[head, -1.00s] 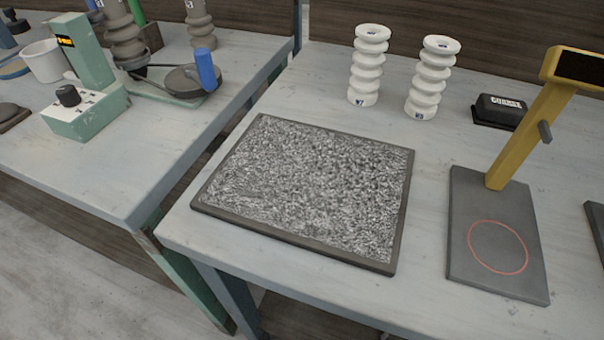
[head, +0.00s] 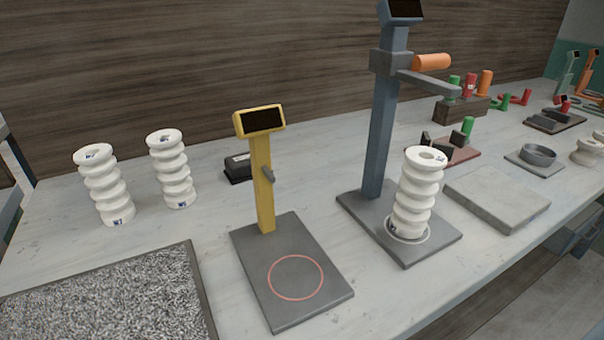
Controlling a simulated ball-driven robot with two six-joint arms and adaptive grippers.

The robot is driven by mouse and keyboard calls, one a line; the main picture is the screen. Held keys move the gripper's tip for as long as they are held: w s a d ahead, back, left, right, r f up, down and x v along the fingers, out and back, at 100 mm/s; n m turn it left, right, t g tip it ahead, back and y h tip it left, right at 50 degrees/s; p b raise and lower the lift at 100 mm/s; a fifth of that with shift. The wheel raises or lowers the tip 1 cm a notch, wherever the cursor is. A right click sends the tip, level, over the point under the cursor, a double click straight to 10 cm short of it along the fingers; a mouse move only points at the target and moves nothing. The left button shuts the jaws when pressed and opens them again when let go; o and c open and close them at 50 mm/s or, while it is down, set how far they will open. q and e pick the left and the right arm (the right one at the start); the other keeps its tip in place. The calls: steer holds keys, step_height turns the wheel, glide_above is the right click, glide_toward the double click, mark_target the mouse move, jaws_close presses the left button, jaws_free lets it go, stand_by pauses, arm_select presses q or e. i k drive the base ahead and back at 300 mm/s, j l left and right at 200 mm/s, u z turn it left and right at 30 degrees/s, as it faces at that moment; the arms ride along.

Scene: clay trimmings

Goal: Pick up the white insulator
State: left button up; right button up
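Three white ribbed insulators stand upright on the table. One white insulator (head: 104,186) is at the far left, and a second white insulator (head: 171,170) is just right of it; both have small blue marks. A third white insulator (head: 416,194) stands inside a pale ring on the dark base of a tall blue-grey stand (head: 385,110). Neither of my grippers is in the head view.
A yellow stand (head: 262,180) has a dark base with an empty red circle. A speckled grey mat (head: 110,300) lies front left. A black block (head: 239,167) sits behind. A grey slab (head: 497,197) lies right, with several small fixtures beyond. A wooden wall closes the back.

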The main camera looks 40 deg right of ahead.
mark_target(422, 171)
steer(key=k+l+z, duration=0.4)
steer(key=l+z, duration=0.15)
steer(key=l, duration=0.15)
steer(key=k+l+z, duration=0.25)
steer(key=l, duration=0.15)
steer(key=i, duration=0.1)
